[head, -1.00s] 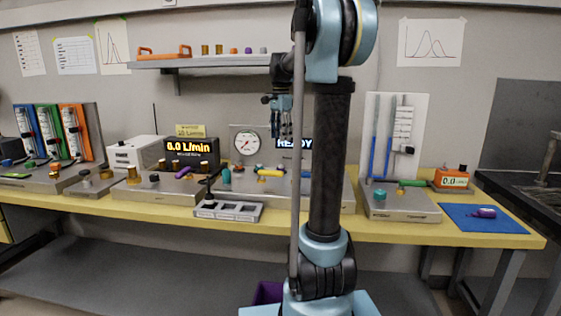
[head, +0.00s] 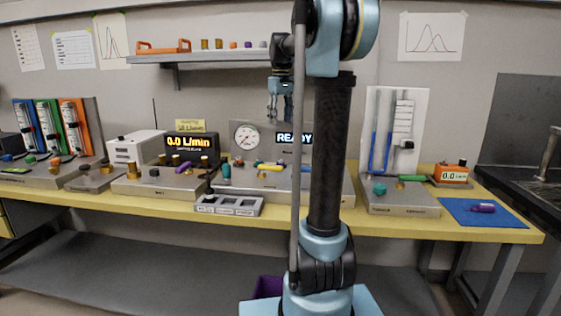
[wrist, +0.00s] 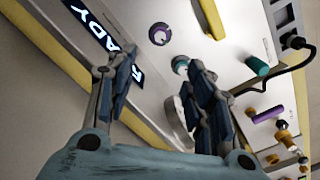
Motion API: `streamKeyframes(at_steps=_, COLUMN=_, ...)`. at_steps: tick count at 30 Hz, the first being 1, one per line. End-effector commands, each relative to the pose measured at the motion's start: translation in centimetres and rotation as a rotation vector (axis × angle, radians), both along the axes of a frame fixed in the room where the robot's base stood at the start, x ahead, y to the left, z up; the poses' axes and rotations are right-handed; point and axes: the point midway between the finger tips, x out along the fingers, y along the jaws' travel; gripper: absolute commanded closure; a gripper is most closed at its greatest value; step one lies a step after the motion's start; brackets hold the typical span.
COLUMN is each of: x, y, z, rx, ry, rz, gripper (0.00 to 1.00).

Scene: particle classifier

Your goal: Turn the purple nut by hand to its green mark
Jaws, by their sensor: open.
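The nut is too small there to tell apart for certain.
A READY display (head: 295,138) and a round gauge (head: 246,137) stand behind the middle unit. A yellow handle (head: 267,167) and a teal knob (head: 225,173) stick up from it. A grey slotted tray (head: 228,205) sits at the bench's front edge. My arm hides part of the unit.

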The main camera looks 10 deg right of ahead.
Motion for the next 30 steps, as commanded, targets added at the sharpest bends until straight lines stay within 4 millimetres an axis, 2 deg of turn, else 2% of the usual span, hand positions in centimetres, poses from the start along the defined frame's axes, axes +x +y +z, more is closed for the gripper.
streamKeyframes(at_steps=6, x=0.0, y=0.0, z=-0.1, rx=0.000, ry=0.000, rz=0.080, gripper=0.52)
streamKeyframes(at_steps=11, x=0.0, y=0.0, z=-1.6, rx=0.000, ry=0.000, rz=0.081, gripper=0.52)
streamKeyframes(at_steps=30, x=0.0, y=0.0, z=-12.7, rx=0.000, ry=0.000, rz=0.078, gripper=0.52)
